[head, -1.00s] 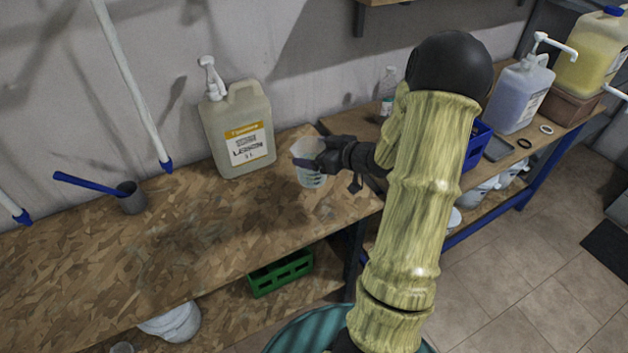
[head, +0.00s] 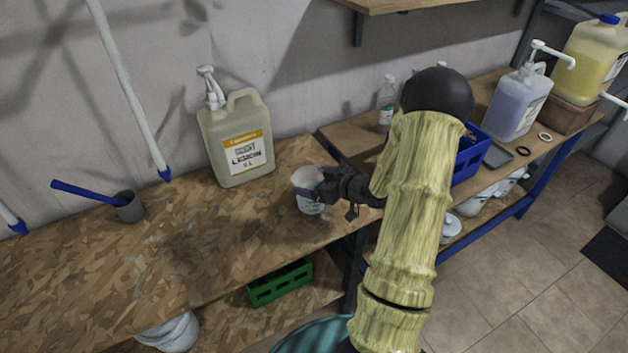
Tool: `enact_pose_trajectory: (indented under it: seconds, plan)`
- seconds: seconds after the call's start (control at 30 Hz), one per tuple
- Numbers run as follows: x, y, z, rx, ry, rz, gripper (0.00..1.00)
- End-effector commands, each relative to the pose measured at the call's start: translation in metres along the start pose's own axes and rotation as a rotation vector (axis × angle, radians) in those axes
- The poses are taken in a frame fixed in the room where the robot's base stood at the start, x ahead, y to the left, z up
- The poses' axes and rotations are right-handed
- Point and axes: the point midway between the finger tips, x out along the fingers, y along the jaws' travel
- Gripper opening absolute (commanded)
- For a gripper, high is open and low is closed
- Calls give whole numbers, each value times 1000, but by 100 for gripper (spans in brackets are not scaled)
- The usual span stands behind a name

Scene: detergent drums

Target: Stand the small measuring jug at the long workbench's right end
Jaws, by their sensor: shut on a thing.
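The small measuring jug (head: 309,201) is a whitish, translucent cup with marks on its side. It is upright at the right end of the long workbench (head: 215,240), near the front right corner. My gripper (head: 318,190) comes in from the right and is shut on the jug. The jug's base looks at or very close to the bench top; I cannot tell whether it touches. My dark gripper hides part of the jug's right side.
A lemon detergent drum (head: 237,140) with a pump stands behind the jug to the left. A second bench to the right holds a blue crate (head: 470,155) and a purple drum (head: 518,103). Bench around the jug is clear.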

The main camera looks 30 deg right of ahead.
Motion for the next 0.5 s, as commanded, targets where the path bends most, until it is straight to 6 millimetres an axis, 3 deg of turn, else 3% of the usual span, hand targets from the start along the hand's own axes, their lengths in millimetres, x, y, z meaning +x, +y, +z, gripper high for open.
enact_pose_trajectory:
  seconds: [0.27,0.3,0.37,0.5]
  plan:
    - [1,0,1,-1,2,0,29]
    - [1,0,2,-1,0,0,88]
    - [1,0,2,-1,0,0,100]
    - [1,0,2,-1,0,0,100]
